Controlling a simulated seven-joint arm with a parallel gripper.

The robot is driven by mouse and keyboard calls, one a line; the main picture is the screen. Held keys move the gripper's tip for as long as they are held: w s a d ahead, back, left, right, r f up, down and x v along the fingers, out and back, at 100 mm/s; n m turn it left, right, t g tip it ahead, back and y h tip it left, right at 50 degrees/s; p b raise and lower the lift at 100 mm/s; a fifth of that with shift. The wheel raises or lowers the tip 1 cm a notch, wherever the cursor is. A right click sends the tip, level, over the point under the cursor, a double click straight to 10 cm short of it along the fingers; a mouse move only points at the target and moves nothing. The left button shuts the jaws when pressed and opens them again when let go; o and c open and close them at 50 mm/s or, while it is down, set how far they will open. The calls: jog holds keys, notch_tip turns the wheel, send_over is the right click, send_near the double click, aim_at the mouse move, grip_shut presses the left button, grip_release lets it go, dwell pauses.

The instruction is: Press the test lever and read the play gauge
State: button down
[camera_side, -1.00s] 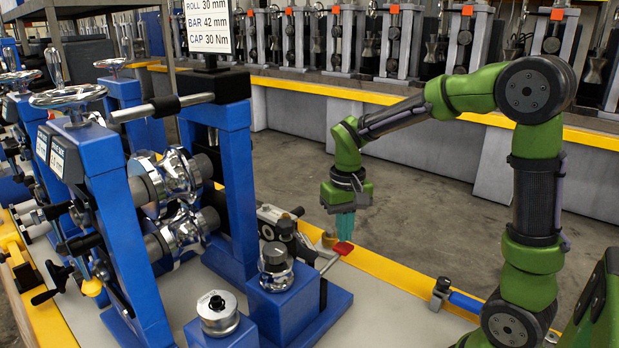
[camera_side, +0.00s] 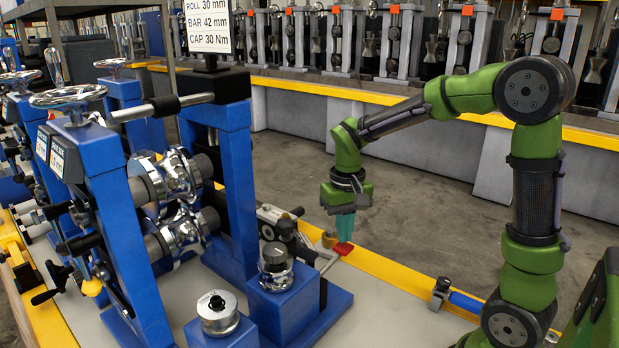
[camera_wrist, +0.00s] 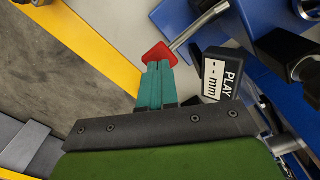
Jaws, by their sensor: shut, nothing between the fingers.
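The test lever is a metal rod ending in a red pad (camera_side: 343,248), at the bench edge right of the blue machine. The pad (camera_wrist: 159,55) and rod also show in the wrist view. My gripper (camera_side: 345,236) points down with its teal fingers together and empty. In the wrist view its fingertips (camera_wrist: 158,66) overlap the near edge of the pad; I cannot tell if they touch it. The play gauge (camera_wrist: 218,74) is a dark box labelled PLAY, its display showing dashes and "mm", to the right of the fingers.
The blue roll stand (camera_side: 232,180) with steel rolls stands left of my gripper. Two blue blocks with metal rollers (camera_side: 218,311) are in front of it. A blue-handled tool (camera_side: 466,302) lies on the yellow edge at right. The floor behind is clear.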

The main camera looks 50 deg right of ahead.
aim_at(343, 246)
jog(key=shift+a+f, duration=0.1)
jog(key=shift+f, duration=1.65)
jog(key=shift+r, duration=4.55)
jog(key=shift+w, duration=0.1)
jog(key=shift+f, duration=0.35)
jog(key=s+a+r+n+t+y, duration=0.2)
jog(key=s+a+r+t, duration=0.1)
jog(key=s+a+t, duration=0.4)
jog(key=shift+s+a+r, duration=0.4)
jog(key=shift+s+a, duration=0.6)
jog(key=shift+s, duration=0.8)
